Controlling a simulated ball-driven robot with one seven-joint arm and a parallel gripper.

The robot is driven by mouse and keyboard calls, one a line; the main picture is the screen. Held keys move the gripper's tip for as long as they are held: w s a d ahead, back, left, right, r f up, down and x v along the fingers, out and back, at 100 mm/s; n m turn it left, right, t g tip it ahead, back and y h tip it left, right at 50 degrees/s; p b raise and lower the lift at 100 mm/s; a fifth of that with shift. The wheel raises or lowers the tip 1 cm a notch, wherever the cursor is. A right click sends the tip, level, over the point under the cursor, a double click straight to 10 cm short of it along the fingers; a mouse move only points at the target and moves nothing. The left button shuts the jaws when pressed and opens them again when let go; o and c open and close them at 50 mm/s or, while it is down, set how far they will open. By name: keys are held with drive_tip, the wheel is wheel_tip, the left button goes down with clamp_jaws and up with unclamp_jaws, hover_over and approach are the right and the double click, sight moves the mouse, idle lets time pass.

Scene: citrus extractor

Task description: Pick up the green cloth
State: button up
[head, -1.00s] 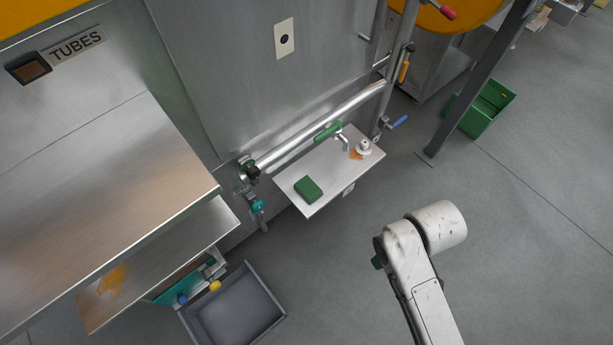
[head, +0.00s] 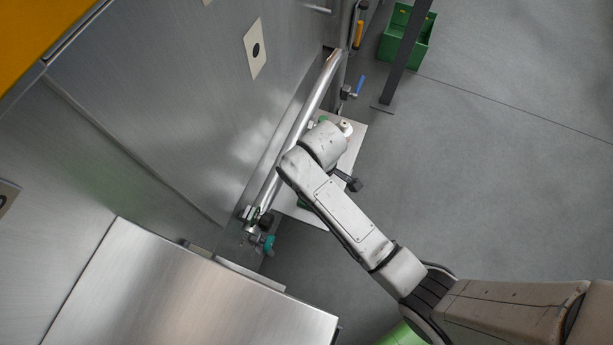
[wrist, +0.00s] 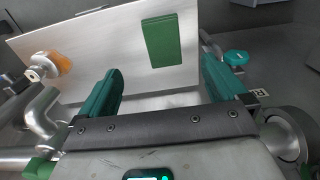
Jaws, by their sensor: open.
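The green cloth (wrist: 159,41), a flat folded rectangle, lies on the pale metal shelf (wrist: 115,50) in the wrist view. It is ahead of my gripper (wrist: 160,68), between the lines of the two teal fingers but beyond their tips. The fingers are wide apart with nothing between them. My fingers are hidden there.
A metal tap (wrist: 40,115) and a shiny pipe (head: 310,105) run close by. A teal valve (head: 267,242) is near the shelf's left end. Open floor lies right.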

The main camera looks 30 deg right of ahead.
drive_tip(key=f+b, duration=0.1)
drive_tip(key=f, duration=0.2)
drive_tip(key=f+b, duration=0.1)
drive_tip(key=f, duration=0.3)
drive_tip(key=a+f+b, duration=0.1)
drive_tip(key=f, duration=0.3)
drive_tip(key=shift+w, duration=0.2)
drive_tip(key=c, duration=1.2)
drive_tip(key=shift+r, duration=0.1)
